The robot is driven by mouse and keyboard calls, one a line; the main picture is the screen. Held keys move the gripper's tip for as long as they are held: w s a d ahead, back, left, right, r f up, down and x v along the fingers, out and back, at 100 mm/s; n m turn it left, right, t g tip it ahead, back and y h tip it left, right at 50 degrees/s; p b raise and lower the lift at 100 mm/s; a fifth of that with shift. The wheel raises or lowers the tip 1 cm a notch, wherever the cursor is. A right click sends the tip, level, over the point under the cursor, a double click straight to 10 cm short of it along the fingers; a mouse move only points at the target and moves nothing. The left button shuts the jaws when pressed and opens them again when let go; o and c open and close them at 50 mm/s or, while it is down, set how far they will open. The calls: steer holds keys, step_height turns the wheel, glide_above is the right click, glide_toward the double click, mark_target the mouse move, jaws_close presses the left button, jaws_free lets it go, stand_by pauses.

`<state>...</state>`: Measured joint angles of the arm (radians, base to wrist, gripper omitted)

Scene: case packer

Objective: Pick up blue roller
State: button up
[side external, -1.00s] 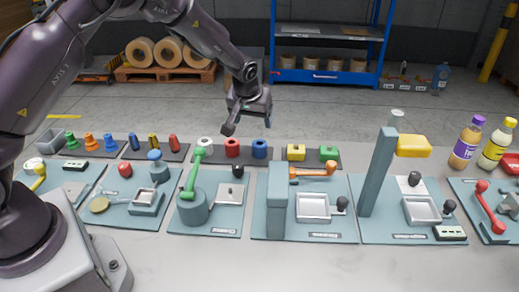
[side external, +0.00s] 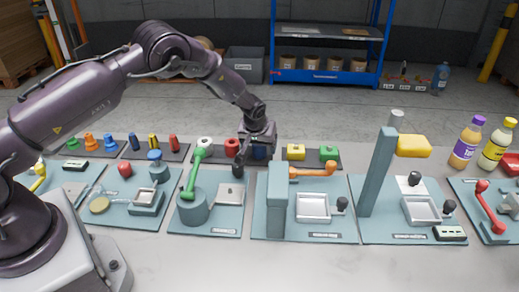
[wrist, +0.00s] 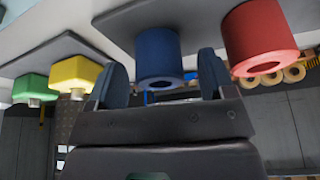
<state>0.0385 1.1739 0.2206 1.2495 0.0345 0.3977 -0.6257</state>
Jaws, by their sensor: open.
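The blue roller (side external: 259,153) stands on a dark tray at the back of the bench, largely hidden behind my gripper (side external: 254,162) in the side view. In the wrist view the blue roller (wrist: 158,50) appears between the two fingers of my open gripper (wrist: 161,80), with its round end and centre hole facing the camera. The fingers are apart and hold nothing. I cannot tell whether either finger touches the roller.
A red roller (side external: 231,147) stands close to the left of the blue one, and a white roller (side external: 205,142) stands farther left. A yellow block (side external: 295,152) and a green block (side external: 328,153) stand to the right. Lever stations, including a green lever (side external: 193,173), fill the front.

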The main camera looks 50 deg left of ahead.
steer(key=shift+f, duration=0.1)
steer(key=shift+c, duration=0.4)
steer(key=c, duration=0.9)
